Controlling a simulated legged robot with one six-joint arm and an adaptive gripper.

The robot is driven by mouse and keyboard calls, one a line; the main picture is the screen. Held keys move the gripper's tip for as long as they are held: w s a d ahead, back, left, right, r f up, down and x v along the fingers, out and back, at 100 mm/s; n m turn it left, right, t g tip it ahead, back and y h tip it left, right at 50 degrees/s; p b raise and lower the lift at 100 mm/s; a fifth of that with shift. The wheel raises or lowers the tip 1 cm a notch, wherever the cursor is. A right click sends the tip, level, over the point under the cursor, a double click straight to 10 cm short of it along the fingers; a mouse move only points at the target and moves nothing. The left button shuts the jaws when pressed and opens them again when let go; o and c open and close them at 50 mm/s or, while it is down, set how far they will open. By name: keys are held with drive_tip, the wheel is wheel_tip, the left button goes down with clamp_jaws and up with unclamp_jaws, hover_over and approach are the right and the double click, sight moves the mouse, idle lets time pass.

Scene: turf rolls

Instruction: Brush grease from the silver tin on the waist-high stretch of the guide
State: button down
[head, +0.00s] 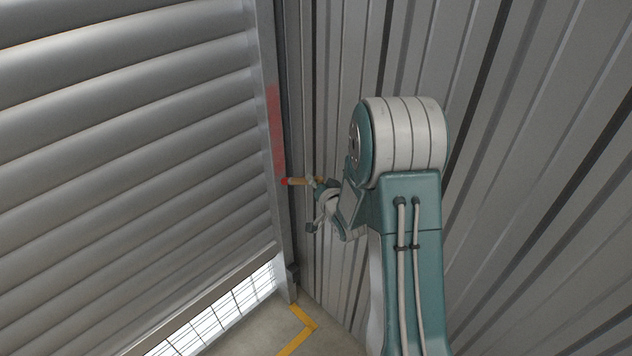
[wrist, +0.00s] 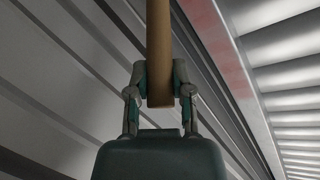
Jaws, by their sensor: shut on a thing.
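My gripper (head: 318,184) is shut on a wooden-handled brush (head: 300,182). The brush points left, and its red tip lies at the guide (head: 266,60), by the lower end of a red smear (head: 275,130). I cannot tell whether the tip touches. In the wrist view my gripper (wrist: 160,90) clasps the brown handle (wrist: 159,40), whose far end runs out of the top of the picture. The guide with its red smear (wrist: 215,50) is to the right there. The silver tin is not visible in either view.
A slatted roller shutter (head: 130,130) fills the left, with a bright meshed gap (head: 215,318) under its bottom edge. A ribbed metal wall (head: 540,150) stands close on the right. A yellow line (head: 303,325) marks the concrete floor below.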

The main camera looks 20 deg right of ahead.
drive_tip(key=shift+w+a, duration=0.2)
drive_tip(key=shift+w, duration=0.25)
